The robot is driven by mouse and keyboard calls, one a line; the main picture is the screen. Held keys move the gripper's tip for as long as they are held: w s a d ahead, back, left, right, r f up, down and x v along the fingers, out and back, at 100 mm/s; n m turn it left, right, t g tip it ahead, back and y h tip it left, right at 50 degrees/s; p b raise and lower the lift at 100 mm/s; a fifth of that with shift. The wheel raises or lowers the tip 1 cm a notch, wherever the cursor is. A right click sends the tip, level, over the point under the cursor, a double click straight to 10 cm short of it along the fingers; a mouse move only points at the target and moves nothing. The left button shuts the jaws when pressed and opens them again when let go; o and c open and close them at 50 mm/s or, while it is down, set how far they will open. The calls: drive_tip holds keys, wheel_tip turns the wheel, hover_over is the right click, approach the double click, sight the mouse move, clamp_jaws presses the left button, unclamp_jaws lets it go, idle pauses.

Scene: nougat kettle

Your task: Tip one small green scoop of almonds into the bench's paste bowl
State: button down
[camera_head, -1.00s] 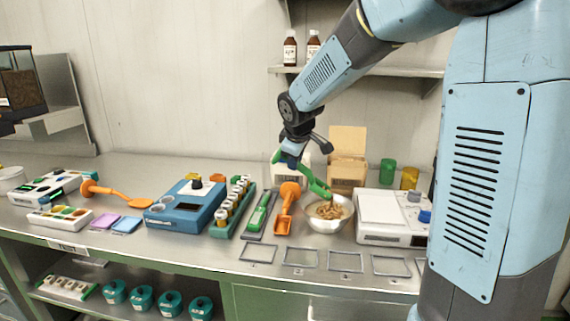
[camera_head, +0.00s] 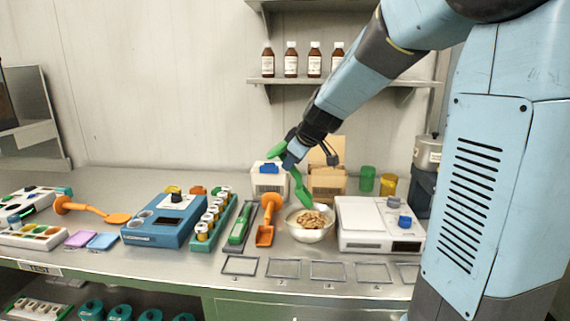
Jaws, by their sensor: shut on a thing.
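My gripper (camera_head: 292,155) is shut on the handle of a small green scoop (camera_head: 302,188). The scoop hangs steeply, its head pointing down just above a pale round bowl (camera_head: 316,235) on the bench. Brown almond-like pieces (camera_head: 308,220) lie heaped in the bowl. Whether any pieces are left in the scoop's head cannot be seen.
An orange scoop (camera_head: 266,232) lies left of the bowl and a white scale-like device (camera_head: 378,226) stands close on its right. An open cardboard box (camera_head: 328,184) and a white container (camera_head: 268,182) stand behind. Empty square frames (camera_head: 284,268) line the bench's front.

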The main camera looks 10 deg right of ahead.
drive_tip(key=shift+s+d+r+m+t+y, duration=0.2)
drive_tip(key=shift+d+r+y, duration=0.3)
drive_tip(key=shift+d, duration=0.2)
drive_tip(key=shift+s+d+r+m+t+y, duration=0.2)
drive_tip(key=shift+d+r+y, duration=0.15)
drive_tip(key=shift+d+y, duration=0.25)
drive_tip(key=shift+d, duration=0.1)
drive_tip(key=shift+r, duration=0.1)
wheel_tip(320, 180, up, 5)
drive_tip(key=n+g+h, duration=0.1)
drive_tip(key=h, duration=0.3)
drive_tip(key=n+g+h, duration=0.1)
drive_tip(key=h, duration=0.2)
drive_tip(key=n+g+h, duration=0.1)
drive_tip(key=n+h, duration=0.1)
drive_tip(key=h, duration=0.2)
drive_tip(key=shift+h, duration=0.3)
idle(0.3)
drive_tip(key=shift+g, duration=0.3)
